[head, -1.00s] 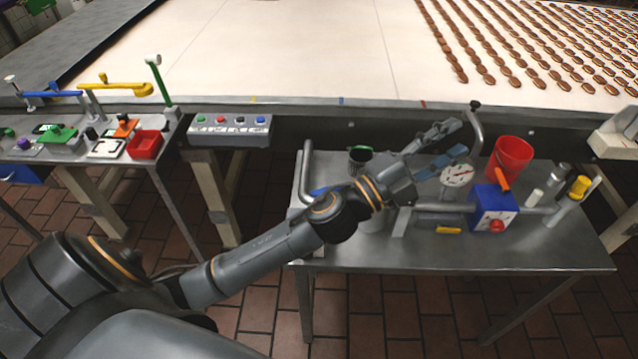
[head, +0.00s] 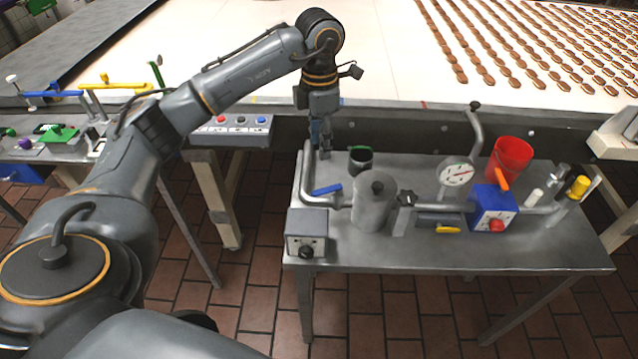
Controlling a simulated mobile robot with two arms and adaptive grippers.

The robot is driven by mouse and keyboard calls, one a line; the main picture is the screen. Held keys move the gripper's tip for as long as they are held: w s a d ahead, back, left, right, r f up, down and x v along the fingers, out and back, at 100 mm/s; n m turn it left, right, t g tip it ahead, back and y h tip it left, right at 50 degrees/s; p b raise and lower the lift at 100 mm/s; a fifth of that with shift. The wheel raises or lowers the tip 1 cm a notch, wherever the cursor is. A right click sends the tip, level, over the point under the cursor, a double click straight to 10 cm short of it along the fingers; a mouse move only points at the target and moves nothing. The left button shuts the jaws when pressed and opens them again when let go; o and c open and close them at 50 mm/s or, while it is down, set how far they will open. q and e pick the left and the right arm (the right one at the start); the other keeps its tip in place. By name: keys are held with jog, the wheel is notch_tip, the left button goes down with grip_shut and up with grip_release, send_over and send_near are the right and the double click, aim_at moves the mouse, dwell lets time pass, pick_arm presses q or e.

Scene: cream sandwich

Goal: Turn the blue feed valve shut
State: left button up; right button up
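A blue lever handle (head: 327,189) sits on the pipe at the left end of the steel table, beside a grey cylindrical vessel (head: 374,205); I take it for the blue feed valve. It lies slanted, near the foot of the bent pipe. My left gripper (head: 321,152) points down above and behind the handle, close to the pipe's upper bend, and is apart from the handle. Its fingers overlap in this view, so I cannot tell how far they are open. I see nothing held. My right gripper is out of view.
A dark cup (head: 360,160) with a green rim stands just right of the gripper. A grey box with a black knob (head: 306,252) stands at the table's front left corner. A dial gauge (head: 456,175), blue box (head: 491,207) and red bucket (head: 510,157) are farther right. The table's front strip is clear.

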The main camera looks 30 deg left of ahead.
aim_at(319, 191)
pick_arm(q)
notch_tip(319, 191, down, 12)
jog(key=p, duration=0.3)
jog(key=shift+a+f, duration=0.1)
jog(key=shift+f, duration=0.75)
grip_shut()
